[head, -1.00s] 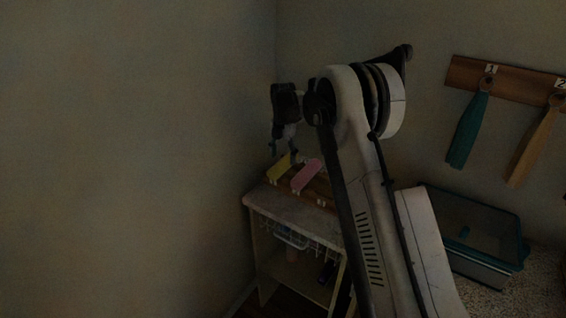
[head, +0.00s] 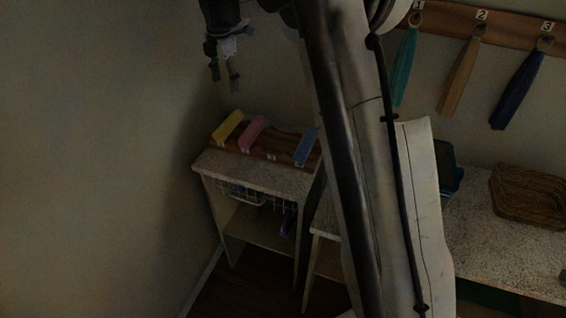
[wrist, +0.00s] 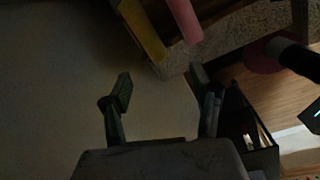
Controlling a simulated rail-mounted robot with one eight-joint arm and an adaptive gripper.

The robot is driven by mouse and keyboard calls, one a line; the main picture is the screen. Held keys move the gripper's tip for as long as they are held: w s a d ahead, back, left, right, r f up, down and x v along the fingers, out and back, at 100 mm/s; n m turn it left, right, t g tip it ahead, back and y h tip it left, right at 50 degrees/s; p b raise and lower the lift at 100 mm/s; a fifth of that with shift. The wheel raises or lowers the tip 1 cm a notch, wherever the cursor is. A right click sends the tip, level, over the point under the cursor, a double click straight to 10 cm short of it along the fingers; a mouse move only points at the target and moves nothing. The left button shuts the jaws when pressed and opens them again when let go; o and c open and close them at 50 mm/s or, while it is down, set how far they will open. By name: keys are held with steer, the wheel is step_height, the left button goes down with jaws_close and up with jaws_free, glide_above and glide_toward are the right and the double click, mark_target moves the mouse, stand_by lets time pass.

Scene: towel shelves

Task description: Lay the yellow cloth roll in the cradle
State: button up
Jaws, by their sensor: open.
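The yellow cloth roll (head: 228,126) lies tilted at the left end of a wooden rack (head: 250,150) on a small speckled-top stand; this rack looks like the cradle. A pink roll (head: 253,133) lies beside it, then an empty numbered place, then a blue roll (head: 306,146). My gripper (head: 224,77) hangs above the rack's left end, apart from the rolls. In the wrist view my gripper (wrist: 160,75) is open and empty, with the yellow roll (wrist: 142,35) and pink roll (wrist: 183,18) beyond its fingertips.
The stand (head: 205,168) has a wire basket (head: 241,193) beneath its top. The wall is close on the left. At right are a woven basket (head: 528,196) and hanging teal, tan and navy towels (head: 403,68). My arm hides the middle.

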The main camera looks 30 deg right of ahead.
steer(key=s+r+m+t, duration=0.2)
steer(key=s+r+m, duration=0.3)
steer(key=s, duration=0.6)
steer(key=s+r+m+t, duration=0.1)
steer(key=s+r+m, duration=0.4)
steer(key=s, duration=0.7)
steer(key=s+f+m+t, duration=0.1)
steer(key=s+f+m, duration=0.3)
steer(key=s, duration=0.6)
steer(key=s+f+m+t, duration=0.2)
steer(key=s+f+m, duration=0.3)
steer(key=s+m, duration=0.3)
steer(key=s, duration=0.2)
steer(key=shift+s+f, duration=0.3)
steer(key=shift+s, duration=0.1)
